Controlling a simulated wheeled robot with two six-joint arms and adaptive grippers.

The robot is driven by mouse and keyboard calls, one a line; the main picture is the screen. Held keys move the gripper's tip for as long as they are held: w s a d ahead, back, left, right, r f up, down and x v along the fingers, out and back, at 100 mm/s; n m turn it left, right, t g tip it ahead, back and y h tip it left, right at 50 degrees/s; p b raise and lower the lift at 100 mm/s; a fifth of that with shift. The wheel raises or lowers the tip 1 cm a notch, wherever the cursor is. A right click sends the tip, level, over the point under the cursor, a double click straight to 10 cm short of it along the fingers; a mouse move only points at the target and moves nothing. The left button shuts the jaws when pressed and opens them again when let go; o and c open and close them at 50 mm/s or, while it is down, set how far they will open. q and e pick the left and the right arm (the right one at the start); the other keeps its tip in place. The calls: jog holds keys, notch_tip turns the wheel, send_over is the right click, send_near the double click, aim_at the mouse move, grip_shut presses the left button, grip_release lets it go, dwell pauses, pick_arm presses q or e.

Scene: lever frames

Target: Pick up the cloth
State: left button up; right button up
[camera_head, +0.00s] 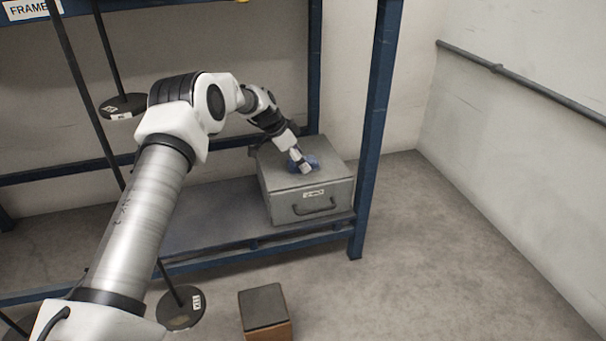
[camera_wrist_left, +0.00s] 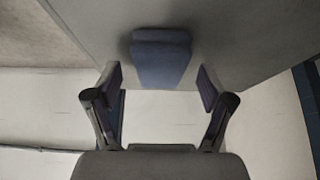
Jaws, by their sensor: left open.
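The blue cloth (camera_head: 303,162) lies folded on top of a grey metal box (camera_head: 309,192) on the rack's lower shelf. My left gripper (camera_head: 303,166) is over the cloth and partly hides it in the head view. In the left wrist view the cloth (camera_wrist_left: 160,60) lies on the grey box top, ahead of and between the fingers. The left gripper's fingers (camera_wrist_left: 160,88) are spread wide with nothing held between them. Whether the fingertips touch the box top I cannot tell. My right gripper is in neither view.
Blue rack posts (camera_head: 376,115) stand close beside the box. Dark round discs on rods hang at the left, one high (camera_head: 123,106) and one low (camera_head: 181,307). A brown block with a dark top (camera_head: 264,306) stands on the floor in front. The floor at right is clear.

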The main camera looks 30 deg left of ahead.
pick_arm(q)
jog(key=shift+w+d+f, duration=0.1)
jog(key=shift+c, duration=0.3)
jog(key=c, duration=1.2)
notch_tip(320, 180, up, 10)
jog(key=p, duration=0.6)
